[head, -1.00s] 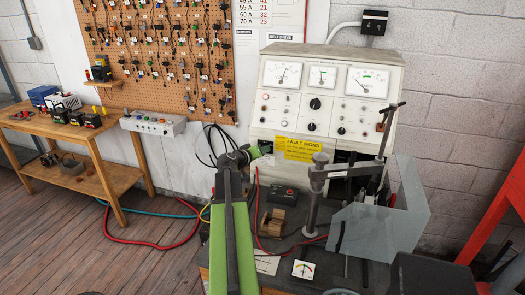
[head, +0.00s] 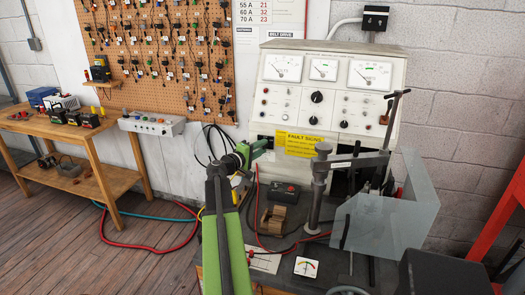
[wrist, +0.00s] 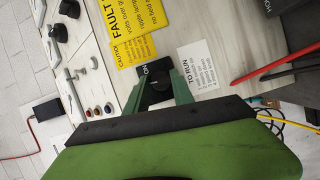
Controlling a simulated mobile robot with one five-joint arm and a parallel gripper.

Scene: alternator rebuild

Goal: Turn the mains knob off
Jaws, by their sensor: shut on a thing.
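The mains knob (wrist: 157,86) is a black rotary knob on a dark plate with a white "ON" mark, low on the test bench's white panel (head: 268,112). In the wrist view, my gripper's (wrist: 159,92) two green fingers stand on either side of the knob and are shut on it. In the head view my gripper (head: 266,146) reaches the panel's lower left, beside the yellow sign; it hides the knob there. The pointer's exact direction is hard to read.
A yellow "FAULT SIGNS" label (head: 300,144) and a white "TO RUN" card (wrist: 199,67) flank the knob. A clamp post (head: 319,185) and a clear guard (head: 385,220) stand to the right. Red and black leads (head: 258,215) lie on the bench.

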